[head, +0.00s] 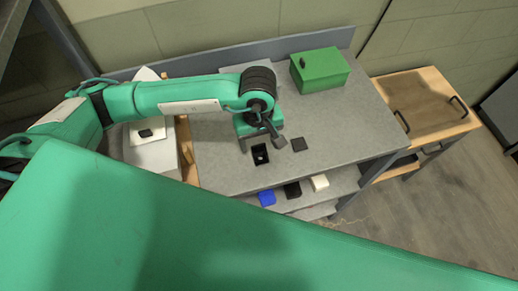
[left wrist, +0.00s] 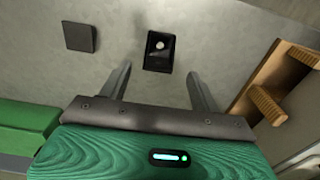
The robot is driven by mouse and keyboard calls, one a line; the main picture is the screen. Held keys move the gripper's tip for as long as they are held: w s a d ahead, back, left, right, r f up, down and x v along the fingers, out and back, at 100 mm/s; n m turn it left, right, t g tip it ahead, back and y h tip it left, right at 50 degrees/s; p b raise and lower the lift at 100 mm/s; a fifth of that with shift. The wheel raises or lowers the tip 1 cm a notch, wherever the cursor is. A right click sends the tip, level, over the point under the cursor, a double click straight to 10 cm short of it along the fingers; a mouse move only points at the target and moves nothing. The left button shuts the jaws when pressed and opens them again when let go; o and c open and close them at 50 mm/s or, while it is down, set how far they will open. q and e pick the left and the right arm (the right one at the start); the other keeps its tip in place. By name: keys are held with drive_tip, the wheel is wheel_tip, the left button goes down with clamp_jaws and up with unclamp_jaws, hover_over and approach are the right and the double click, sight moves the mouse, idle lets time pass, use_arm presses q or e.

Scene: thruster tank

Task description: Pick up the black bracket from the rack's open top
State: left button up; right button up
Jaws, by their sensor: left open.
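The black bracket (head: 260,155) appears to be the small black piece with a light round spot, lying on the grey top of the rack (head: 225,175). In the left wrist view the bracket (left wrist: 158,62) lies just ahead of the gap between my fingers, near its middle. My left gripper (head: 262,145) is open and empty above the rack top, close to the bracket; it also shows in the left wrist view (left wrist: 157,78). I cannot tell its exact height above the top. My right gripper is not in view.
A flat dark square (head: 298,144) lies right of the bracket. A green box (head: 322,72) stands at the back right. Blue (head: 267,198), black (head: 292,190) and white (head: 320,183) pieces sit on a lower shelf. A wooden cabinet (head: 425,110) adjoins on the right.

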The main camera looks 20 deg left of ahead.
sight(259, 153)
use_arm(q)
drive_tip(key=shift+f+p, duration=0.85)
drive_tip(key=shift+p, duration=0.25)
wheel_tip(259, 153, down, 3)
drive_tip(key=shift+w+p, duration=0.1)
drive_tip(key=shift+p, duration=0.6)
drive_tip(key=shift+f, duration=0.2)
drive_tip(key=c, duration=1.1)
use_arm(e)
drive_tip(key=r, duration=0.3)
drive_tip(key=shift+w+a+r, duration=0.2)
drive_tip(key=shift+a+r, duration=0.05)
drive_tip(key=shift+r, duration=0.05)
